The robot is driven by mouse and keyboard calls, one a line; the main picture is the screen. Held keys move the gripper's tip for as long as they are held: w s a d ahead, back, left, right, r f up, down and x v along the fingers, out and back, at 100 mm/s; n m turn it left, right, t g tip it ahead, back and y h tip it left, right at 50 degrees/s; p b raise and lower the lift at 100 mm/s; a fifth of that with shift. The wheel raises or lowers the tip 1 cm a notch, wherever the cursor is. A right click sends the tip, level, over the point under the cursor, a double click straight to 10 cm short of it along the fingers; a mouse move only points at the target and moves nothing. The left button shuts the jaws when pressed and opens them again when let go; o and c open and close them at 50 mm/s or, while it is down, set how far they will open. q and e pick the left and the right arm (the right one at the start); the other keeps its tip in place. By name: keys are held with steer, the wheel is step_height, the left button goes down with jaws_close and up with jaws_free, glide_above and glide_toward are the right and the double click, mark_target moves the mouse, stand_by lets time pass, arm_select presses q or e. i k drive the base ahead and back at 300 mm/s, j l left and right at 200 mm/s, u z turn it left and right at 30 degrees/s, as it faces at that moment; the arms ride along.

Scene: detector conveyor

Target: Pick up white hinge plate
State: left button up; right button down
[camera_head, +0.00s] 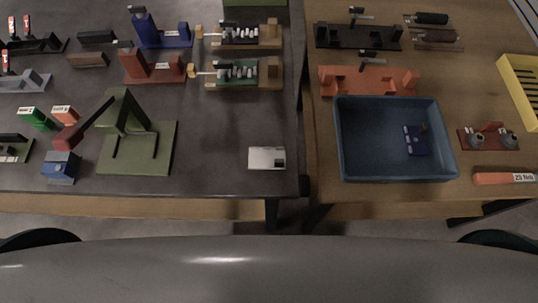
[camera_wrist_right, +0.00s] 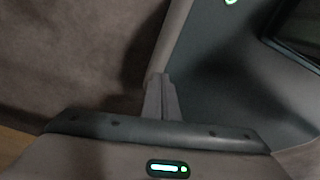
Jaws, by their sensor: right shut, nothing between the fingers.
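A small white plate (camera_head: 267,158) lies flat on the dark table near its front right corner in the head view. It has a dark patch at its right end; I take it to be the white hinge plate. My right gripper (camera_wrist_right: 161,82) shows in the right wrist view, with its fingers together and nothing held. It points at grey and brown surfaces, and no plate shows there. Neither gripper shows in the head view, so their distance from the plate cannot be told.
A blue bin (camera_head: 390,179) with a small dark blue part (camera_head: 416,139) inside stands on the wooden table at the right. A green stand (camera_head: 137,160) is left of the plate. Several fixtures fill the back. A gap separates the tables. The dark table around the plate is clear.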

mark_target(264, 157)
steer(key=l+u, duration=0.2)
steer(key=u, duration=0.6)
steer(key=k+l+u, duration=0.7)
steer(key=k+u, duration=0.15)
steer(key=k+l, duration=0.15)
steer(key=k, duration=0.2)
steer(key=k+l, duration=0.2)
steer(key=k, duration=0.15)
steer(key=k+l+u, duration=0.1)
steer(key=k, duration=0.25)
